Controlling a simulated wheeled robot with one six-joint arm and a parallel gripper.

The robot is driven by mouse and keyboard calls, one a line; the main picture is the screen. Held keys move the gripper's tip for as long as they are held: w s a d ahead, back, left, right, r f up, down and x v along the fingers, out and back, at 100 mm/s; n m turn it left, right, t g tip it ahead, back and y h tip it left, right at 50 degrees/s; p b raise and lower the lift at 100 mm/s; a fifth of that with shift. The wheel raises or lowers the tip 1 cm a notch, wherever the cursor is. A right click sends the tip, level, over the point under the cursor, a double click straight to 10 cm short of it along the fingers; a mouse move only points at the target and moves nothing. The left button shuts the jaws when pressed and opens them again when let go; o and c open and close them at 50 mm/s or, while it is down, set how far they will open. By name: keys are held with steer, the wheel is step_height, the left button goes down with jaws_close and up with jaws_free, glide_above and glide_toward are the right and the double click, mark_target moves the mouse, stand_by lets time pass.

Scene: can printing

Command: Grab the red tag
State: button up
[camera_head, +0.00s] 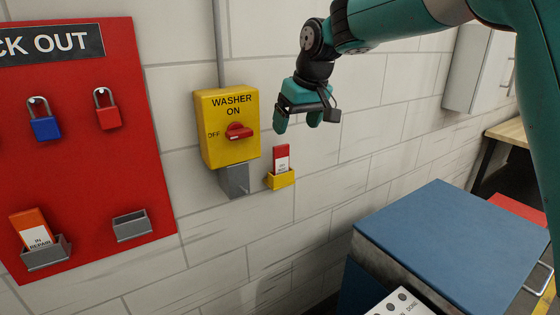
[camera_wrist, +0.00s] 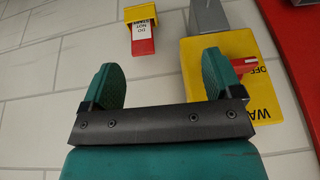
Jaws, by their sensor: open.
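The red tag (camera_head: 282,152) with a white label stands in a small yellow holder (camera_head: 281,180) on the wall, below and right of the yellow washer switch box (camera_head: 222,118). In the wrist view, which is turned over, the tag (camera_wrist: 143,47) hangs from the yellow holder (camera_wrist: 140,13) at the top middle. My gripper (camera_head: 298,122) is open and empty, with its green fingers just above the tag in the head view. In the wrist view the tag lies beyond and between the two fingertips (camera_wrist: 160,66), apart from them. The tag's lower end is hidden in the holder.
A red lockout board (camera_head: 90,150) on the left holds a blue padlock (camera_head: 43,118), a red padlock (camera_head: 106,108) and an orange tag (camera_head: 32,228) in a grey holder. A grey box (camera_head: 234,181) sits under the switch. A blue-topped cabinet (camera_head: 455,240) stands lower right.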

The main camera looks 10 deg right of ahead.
glide_toward(282, 160)
steer(key=shift+m+t, duration=0.4)
steer(key=shift+m, duration=0.1)
steer(key=shift+s+p+x, duration=0.15)
steer(key=shift+p+x, duration=2.1)
steer(key=shift+p, duration=0.05)
steer(key=shift+s+p+x, duration=0.2)
steer(key=shift+p+x, duration=2.05)
steer(key=shift+p, duration=0.05)
steer(key=shift+f, duration=0.1)
steer(key=c, duration=1)
